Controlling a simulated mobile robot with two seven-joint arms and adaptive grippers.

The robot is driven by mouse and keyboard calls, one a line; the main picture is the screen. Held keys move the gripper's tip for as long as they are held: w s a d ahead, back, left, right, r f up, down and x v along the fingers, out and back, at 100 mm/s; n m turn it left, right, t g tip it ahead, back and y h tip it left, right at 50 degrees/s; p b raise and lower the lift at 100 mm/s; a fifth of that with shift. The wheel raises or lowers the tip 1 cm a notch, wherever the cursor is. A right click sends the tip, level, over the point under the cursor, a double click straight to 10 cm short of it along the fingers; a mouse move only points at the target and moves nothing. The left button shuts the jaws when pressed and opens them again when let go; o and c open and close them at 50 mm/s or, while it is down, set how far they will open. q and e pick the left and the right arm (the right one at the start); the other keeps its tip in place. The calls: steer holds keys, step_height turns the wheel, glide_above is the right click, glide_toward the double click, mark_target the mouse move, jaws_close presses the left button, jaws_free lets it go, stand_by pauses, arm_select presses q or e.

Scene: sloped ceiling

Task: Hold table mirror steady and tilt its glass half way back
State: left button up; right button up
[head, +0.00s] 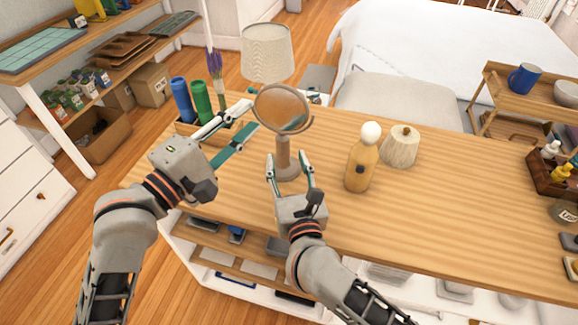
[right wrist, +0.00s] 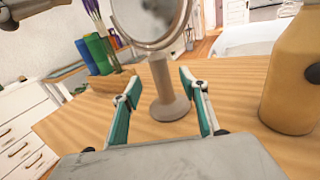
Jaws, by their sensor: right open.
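The table mirror stands upright on the wooden table, with a round glass (head: 282,108) in a tan frame, a stem and a round base (right wrist: 170,109). My left gripper (head: 253,115) is open at the left edge of the glass, its fingers apart; whether it touches the rim cannot be told. My right gripper (head: 289,157) is open low in front of the mirror, with its fingertips either side of the stem (right wrist: 160,78). The stem shows between its fingers in the right wrist view, with gaps on both sides. The top of the glass is cut off there.
An amber bottle (head: 360,168) with a white ball top stands right of the mirror, beside a cream ribbed cone (head: 401,149). A holder with blue (head: 181,99) and green (head: 201,101) tubes is behind my left gripper. A lamp (head: 267,52) stands behind. The table's right-middle is clear.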

mark_target(284, 149)
steer(key=w, duration=0.4)
steer(key=w+a, duration=0.1)
steer(key=w, duration=0.1)
steer(key=shift+w, duration=0.2)
steer(key=shift+c, duration=0.4)
jaws_close()
